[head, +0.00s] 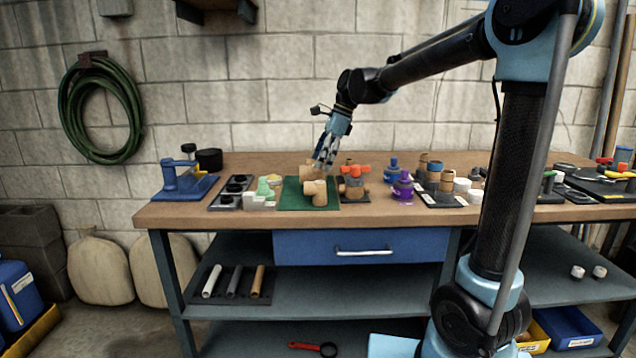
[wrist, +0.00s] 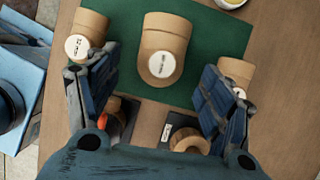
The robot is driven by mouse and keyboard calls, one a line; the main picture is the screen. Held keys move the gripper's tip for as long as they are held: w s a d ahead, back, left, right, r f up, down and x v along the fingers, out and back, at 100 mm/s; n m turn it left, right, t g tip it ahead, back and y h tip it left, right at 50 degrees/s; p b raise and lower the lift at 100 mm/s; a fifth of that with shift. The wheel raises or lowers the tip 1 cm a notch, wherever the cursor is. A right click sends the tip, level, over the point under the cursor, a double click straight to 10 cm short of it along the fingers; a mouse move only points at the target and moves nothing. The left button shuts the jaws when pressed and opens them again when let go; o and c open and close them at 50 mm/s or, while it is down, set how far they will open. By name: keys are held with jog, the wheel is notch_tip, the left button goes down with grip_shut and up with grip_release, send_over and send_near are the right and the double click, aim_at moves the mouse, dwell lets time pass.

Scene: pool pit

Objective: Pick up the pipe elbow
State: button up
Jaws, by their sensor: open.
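Several tan pipe fittings sit on a green mat (head: 291,196) on the workbench. In the wrist view, one curved tan fitting, which looks like the pipe elbow (wrist: 165,42), stands near the middle with a white label on its end. A similar labelled tan fitting (wrist: 90,24) is to its left, and another (wrist: 236,69) is partly hidden beside the right finger. My gripper (head: 324,163) is above the mat in the head view. In the wrist view my gripper (wrist: 158,82) is open and empty, its fingers on either side of the view and the elbow just beyond the gap.
Purple fittings (head: 402,187) are to the right. A narrow strip of bare bench lies along the front edge.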

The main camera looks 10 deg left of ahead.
aim_at(314, 172)
jog(key=x, duration=0.4)
jog(key=shift+w+a+r, duration=0.1)
jog(key=shift+a+r, duration=0.1)
jog(key=shift+a, duration=0.1)
jog(key=shift+a+f, duration=0.25)
jog(key=shift+f, duration=0.4)
jog(key=c, duration=1.3)
